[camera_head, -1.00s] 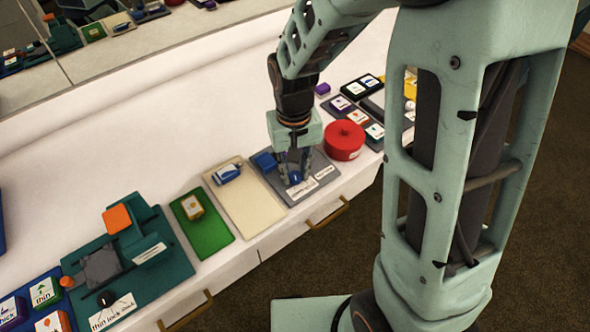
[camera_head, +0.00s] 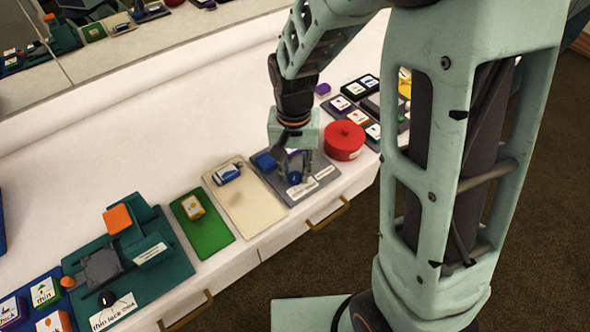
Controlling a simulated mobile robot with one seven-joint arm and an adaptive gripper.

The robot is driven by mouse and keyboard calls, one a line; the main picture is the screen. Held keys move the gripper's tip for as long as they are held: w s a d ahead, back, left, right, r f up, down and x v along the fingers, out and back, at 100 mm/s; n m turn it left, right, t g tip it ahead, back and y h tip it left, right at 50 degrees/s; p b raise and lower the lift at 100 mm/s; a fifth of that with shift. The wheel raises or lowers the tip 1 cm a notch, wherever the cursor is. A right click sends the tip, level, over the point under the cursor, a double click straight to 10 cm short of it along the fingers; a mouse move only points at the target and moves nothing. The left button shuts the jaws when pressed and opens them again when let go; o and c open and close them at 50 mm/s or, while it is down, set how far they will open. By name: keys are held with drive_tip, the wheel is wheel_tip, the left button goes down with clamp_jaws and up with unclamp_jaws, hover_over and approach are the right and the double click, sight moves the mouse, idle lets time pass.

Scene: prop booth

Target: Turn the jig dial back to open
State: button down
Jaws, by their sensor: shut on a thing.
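My gripper (camera_head: 296,172) points down over a grey plate (camera_head: 290,199) at the right of the white counter. A blue block (camera_head: 265,163) sits on the plate, left of the fingers. The fingers partly hide the dial and a purple part behind it. A teal jig (camera_head: 172,269) at the left carries a black knob (camera_head: 107,298) above a label reading "thin lock thick".
A round red lidded container (camera_head: 344,140) stands close to the right of my gripper. A cream tray (camera_head: 243,199) with a blue-and-white item and a green mat (camera_head: 206,232) with a yellow block lie to the left.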

sight(295, 174)
drive_tip(key=c, duration=1.7)
unclamp_jaws()
drive_tip(key=shift+o, duration=0.2)
wheel_tip(295, 174, up, 12)
drive_tip(key=shift+w, duration=0.1)
